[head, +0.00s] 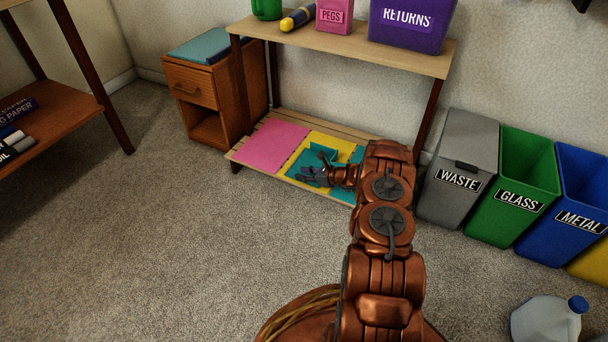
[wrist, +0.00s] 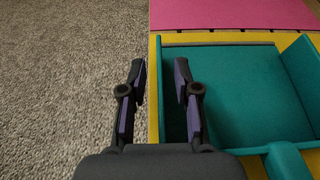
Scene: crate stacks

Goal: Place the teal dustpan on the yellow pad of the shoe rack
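The teal dustpan (wrist: 235,90) lies on the yellow pad (wrist: 153,120) of the shoe rack in the wrist view, with yellow showing around its edges. Its handle (wrist: 286,160) points toward the bottom of that view. In the head view the dustpan (head: 327,155) is partly hidden by my gripper (head: 312,173), and the yellow pad (head: 316,139) shows around it. In the wrist view my gripper (wrist: 160,70) is open, one finger outside the dustpan's left wall and one inside, with gaps visible on both sides of the wall.
The shoe rack also has a pink pad (head: 272,145) on the left and a teal pad on the right, mostly behind my arm. An upper shelf (head: 350,45) with a purple bin (head: 405,40) overhangs it. A grey waste bin (head: 460,165) stands close right. Carpet in front is clear.

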